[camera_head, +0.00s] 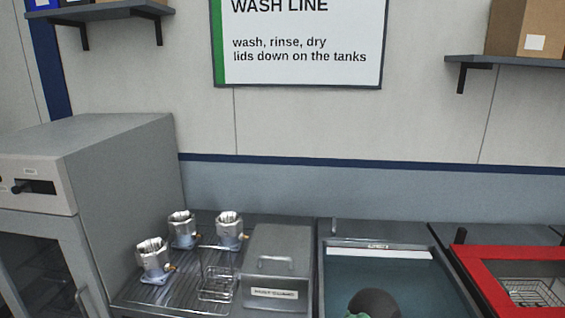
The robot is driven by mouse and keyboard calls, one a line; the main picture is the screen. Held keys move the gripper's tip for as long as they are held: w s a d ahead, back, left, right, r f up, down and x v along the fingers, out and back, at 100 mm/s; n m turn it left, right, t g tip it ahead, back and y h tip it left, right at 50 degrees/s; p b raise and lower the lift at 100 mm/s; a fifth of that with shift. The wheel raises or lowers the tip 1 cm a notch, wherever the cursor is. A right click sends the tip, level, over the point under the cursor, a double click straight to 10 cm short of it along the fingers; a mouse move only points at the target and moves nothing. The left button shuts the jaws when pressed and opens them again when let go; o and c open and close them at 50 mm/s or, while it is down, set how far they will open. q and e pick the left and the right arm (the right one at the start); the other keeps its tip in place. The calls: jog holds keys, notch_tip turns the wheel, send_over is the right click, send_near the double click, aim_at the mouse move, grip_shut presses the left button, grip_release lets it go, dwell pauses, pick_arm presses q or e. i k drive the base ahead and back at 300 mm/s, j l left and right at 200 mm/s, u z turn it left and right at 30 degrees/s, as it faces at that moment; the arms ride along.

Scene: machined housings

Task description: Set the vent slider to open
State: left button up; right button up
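The vent slider (19,190) is a small black knob in a dark horizontal slot on the upper front of a grey cabinet (125,165) at the far left. The knob sits toward the left end of the slot; the slot's right part is dark and free. A small label (24,173) above the slot is too small to read. Neither of my grippers can be made out in the head view. A dark rounded shape with a green patch at the bottom edge may be part of my own body; I cannot tell.
Several metal housings (182,229) and a wire rack (216,284) stand on a ribbed drainboard right of the cabinet. Beside them are a grey lidded box (277,250), an open water tank (330,287) and a red-rimmed tank (482,279). Shelves (112,12) hang above.

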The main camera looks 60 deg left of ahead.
aim_at(20, 186)
jog(key=u, duration=3.7)
